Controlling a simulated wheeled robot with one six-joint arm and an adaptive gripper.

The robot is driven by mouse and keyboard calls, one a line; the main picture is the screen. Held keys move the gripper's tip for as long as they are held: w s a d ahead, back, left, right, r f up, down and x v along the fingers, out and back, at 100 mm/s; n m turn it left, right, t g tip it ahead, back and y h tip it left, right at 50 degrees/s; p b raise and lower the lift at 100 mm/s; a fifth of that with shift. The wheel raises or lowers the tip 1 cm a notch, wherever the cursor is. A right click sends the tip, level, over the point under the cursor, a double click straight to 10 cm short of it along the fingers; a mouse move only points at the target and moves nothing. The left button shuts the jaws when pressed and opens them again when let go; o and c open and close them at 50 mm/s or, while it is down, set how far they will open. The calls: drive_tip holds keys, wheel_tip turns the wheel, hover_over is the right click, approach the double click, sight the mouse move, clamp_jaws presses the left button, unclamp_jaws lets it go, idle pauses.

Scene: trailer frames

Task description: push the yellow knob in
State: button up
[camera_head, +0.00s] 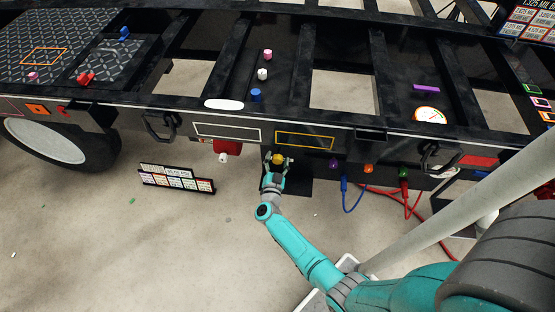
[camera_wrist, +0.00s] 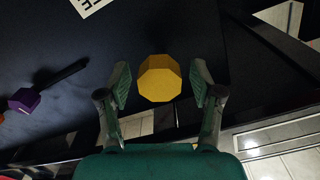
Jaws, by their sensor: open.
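The yellow knob (camera_wrist: 159,79) is an eight-sided knob on the dark side panel of the trailer frame. In the wrist view it sits at the middle, between the two fingers of my gripper (camera_wrist: 160,88). The fingers are spread, with a visible gap on each side of the knob. In the head view my gripper (camera_head: 274,164) is at the frame's side, and the yellow knob (camera_head: 278,158) shows at its fingertips. Whether the gripper touches the knob, and how far the knob stands out, I cannot tell.
A purple knob (camera_head: 334,163), an orange knob (camera_head: 368,168) and a green knob (camera_head: 403,172) line the frame to the right, with blue and red cables below. A red tank (camera_head: 228,147) hangs left. A label board (camera_head: 177,179) stands on the open floor.

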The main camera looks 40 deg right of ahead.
drive_tip(key=shift+w+d, duration=0.1)
clamp_jaws()
drive_tip(key=shift+x, duration=0.8)
unclamp_jaws()
drive_tip(key=v, duration=1.2)
